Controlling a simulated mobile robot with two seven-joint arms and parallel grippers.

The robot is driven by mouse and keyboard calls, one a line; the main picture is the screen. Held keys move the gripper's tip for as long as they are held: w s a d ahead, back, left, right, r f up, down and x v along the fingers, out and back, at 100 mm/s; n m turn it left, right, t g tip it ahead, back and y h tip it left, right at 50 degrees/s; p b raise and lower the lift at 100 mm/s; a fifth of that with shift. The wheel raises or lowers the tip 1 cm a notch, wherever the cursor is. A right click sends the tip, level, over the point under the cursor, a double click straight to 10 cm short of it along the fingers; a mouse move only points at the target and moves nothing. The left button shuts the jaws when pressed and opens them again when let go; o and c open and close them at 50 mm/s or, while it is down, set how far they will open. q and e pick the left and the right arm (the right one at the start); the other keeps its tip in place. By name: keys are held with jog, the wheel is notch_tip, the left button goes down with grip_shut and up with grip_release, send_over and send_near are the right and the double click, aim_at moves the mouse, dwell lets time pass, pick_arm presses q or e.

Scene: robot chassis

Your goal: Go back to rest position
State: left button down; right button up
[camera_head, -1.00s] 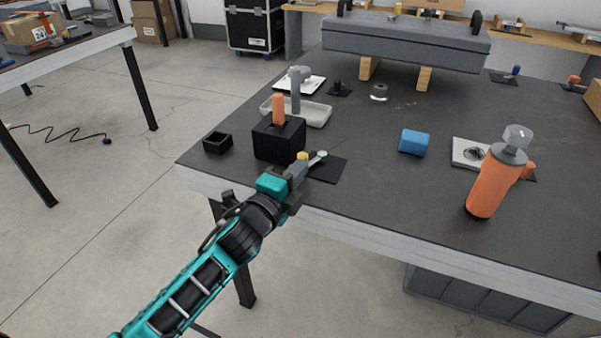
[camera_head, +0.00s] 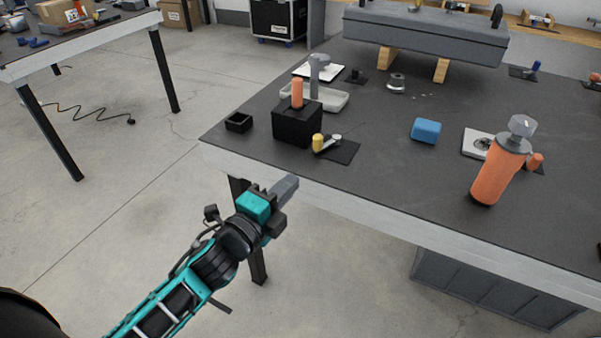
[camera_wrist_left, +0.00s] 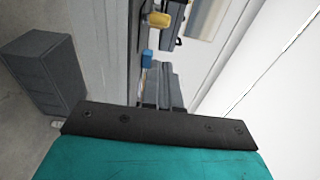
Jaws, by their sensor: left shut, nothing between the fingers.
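My left gripper (camera_head: 285,188) is shut and empty. It is in front of the table's near edge, at the left part of the table, apart from everything on it. In the left wrist view, my gripper's dark mount (camera_wrist_left: 160,127) and teal body fill the lower part, and the fingers are not clearly seen. My right gripper is not in view.
The dark table (camera_head: 380,185) holds a black block with an orange handle (camera_head: 297,122), a small yellow-ended tool (camera_head: 318,142), a blue piece (camera_head: 426,131) and an orange bottle (camera_head: 497,172). Open floor (camera_head: 130,240) lies left of the table.

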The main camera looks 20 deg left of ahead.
pick_arm(q)
jog(key=shift+s+a, duration=0.15)
jog(key=shift+s, duration=0.5)
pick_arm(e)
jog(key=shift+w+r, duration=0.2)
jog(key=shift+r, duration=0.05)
pick_arm(q)
jog(key=s+d+f+n+g+p, duration=0.2)
jog(key=s+f+n+g+p, duration=0.1)
jog(key=s+n, duration=0.3)
jog(key=s+d+f+n+g+p, duration=0.3)
jog(key=s+f+n+p, duration=0.2)
jog(key=n, duration=0.6)
jog(key=shift+s+f+g+p, duration=0.35)
jog(key=shift+s+g+p, duration=0.05)
jog(key=shift+s+p, duration=0.25)
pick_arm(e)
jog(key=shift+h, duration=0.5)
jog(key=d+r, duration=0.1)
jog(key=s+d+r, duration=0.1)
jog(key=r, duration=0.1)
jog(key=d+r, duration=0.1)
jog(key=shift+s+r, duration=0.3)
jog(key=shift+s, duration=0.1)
